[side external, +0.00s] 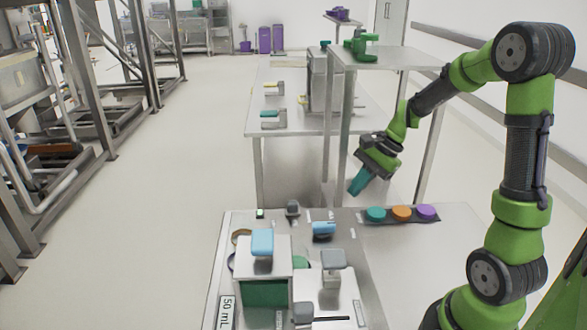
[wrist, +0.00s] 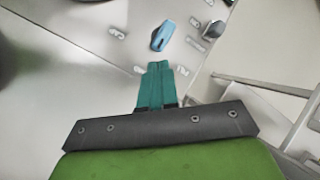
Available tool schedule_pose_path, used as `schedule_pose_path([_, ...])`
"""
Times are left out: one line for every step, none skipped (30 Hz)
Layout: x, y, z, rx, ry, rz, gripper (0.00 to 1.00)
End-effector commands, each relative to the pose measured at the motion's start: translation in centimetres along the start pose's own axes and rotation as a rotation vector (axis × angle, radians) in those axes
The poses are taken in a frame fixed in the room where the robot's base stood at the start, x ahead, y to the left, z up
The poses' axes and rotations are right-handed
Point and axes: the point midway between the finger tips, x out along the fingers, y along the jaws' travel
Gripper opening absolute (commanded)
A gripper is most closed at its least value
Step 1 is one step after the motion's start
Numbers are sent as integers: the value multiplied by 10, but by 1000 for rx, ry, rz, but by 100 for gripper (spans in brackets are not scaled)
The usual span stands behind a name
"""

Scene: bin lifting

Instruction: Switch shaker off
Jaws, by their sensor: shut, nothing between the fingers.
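My gripper (side external: 357,187) points down with its teal fingers closed and empty, above the back of the steel bench (side external: 232,232). In the wrist view the closed fingertips (wrist: 158,65) are just short of a blue switch-like knob (wrist: 163,36), with a visible gap in the picture. A blue knob (side external: 324,229) also shows on the bench in the side view, below and left of my gripper. A dark knob (wrist: 214,29) is right of the blue one in the wrist view. Small labels surround them, too blurred to read surely. Which part is the shaker is not clear.
Teal (side external: 376,214), orange (side external: 401,213) and purple (side external: 426,212) buttons sit on a dark strip at the bench's right. A tall steel table (side external: 382,58) stands behind my gripper.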

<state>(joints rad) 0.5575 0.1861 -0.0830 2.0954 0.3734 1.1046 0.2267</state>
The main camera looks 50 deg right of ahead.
Motion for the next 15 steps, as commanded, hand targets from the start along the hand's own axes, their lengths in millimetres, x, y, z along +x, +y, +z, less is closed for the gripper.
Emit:
schedule_pose_path([6,-2,-19,111,-30,-9,0])
schedule_pose_path([9,-4,-27,174,-49,-18,0])
schedule_pose_path([13,-7,-38,253,-73,-30,0])
schedule_pose_path([16,-9,-46,310,-91,-41,0])
schedule_pose_path([18,-12,-53,365,-110,-51,0])
schedule_pose_path([20,-15,-63,433,-133,-65,0])
schedule_pose_path([22,-17,-68,479,-149,-75,0])
schedule_pose_path([23,-20,-74,523,-165,-86,0])
schedule_pose_path([24,-25,-79,577,-189,-101,0])
schedule_pose_path([24,-29,-82,614,-205,-112,0])
schedule_pose_path([24,-36,-83,651,-226,-126,0])
schedule_pose_path([19,-46,-82,687,-250,-149,0])
schedule_pose_path([16,-50,-80,707,-264,-158,0])
schedule_pose_path([15,-52,-79,724,-274,-162,0])
schedule_pose_path([15,-52,-77,739,-282,-160,0])
